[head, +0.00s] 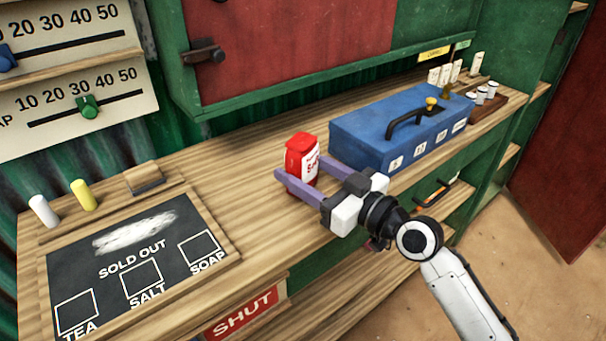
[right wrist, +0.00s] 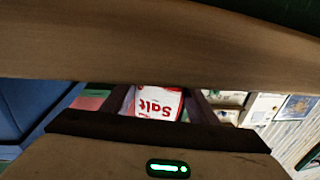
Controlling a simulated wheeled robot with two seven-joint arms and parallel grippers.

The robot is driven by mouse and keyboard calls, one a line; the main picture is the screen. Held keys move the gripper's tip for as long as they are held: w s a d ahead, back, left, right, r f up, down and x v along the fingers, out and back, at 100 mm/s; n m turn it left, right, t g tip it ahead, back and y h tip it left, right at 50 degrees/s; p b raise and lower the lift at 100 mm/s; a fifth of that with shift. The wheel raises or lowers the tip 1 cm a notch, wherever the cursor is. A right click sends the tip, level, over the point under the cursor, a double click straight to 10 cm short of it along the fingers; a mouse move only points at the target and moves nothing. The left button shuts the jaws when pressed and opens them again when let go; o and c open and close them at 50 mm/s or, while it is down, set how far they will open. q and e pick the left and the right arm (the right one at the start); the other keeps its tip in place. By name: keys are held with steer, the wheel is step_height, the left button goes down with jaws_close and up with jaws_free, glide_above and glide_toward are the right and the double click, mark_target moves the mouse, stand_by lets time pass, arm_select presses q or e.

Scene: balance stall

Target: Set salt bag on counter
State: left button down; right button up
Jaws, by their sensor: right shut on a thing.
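The salt bag (head: 302,158) is red and white, with a red top and a label whose text is hard to read in the head view. It is upright at the counter (head: 240,190), left of the blue box. My right gripper (head: 297,180) has its purple fingers around the bag and is shut on it. I cannot tell whether the bag's base touches the wood. In the right wrist view the bag (right wrist: 157,103) shows between the fingers, with "Salt" upside down. My left gripper is not in view.
A blue box (head: 365,125) with a black handle stands right of the bag. A chalkboard (head: 140,255) reading "SOLD OUT" lies at left, near an eraser (head: 144,178) and two chalks. Weights stand in a wooden tray (head: 487,108) at far right. Counter between chalkboard and bag is clear.

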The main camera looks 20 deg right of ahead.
steer(key=o, duration=1.4)
steer(key=shift+f, duration=0.2)
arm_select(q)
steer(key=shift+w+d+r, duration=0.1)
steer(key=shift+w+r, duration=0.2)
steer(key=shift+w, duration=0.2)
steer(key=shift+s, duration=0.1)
arm_select(e)
steer(key=shift+r, duration=0.15)
steer(key=shift+s+d, duration=0.2)
steer(key=shift+s, duration=0.05)
arm_select(q)
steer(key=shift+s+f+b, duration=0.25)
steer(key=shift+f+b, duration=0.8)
steer(key=shift+b, duration=0.1)
arm_select(e)
steer(key=v, duration=1.1)
steer(key=shift+s, duration=0.2)
